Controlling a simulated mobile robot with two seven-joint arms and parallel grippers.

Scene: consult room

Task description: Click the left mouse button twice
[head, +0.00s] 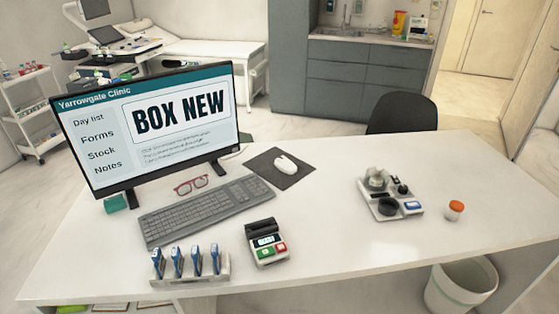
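A white computer mouse (286,163) rests on a dark mouse pad (273,177) near the middle back of the white desk. It lies to the right of the monitor (160,125) and behind the grey keyboard (207,210). The monitor shows a clinic page with "BOX NEW" in large letters. The mouse's button split is too small to tell. Neither of my grippers shows in the head view, and nothing touches the mouse.
Red glasses (191,184) lie between monitor and keyboard. A rack of blue-handled items (190,265) and a card terminal (266,242) stand at the front. A grey tray of instruments (413,204) and an orange-capped bottle (455,210) are right. Desk between mouse pad and tray is clear.

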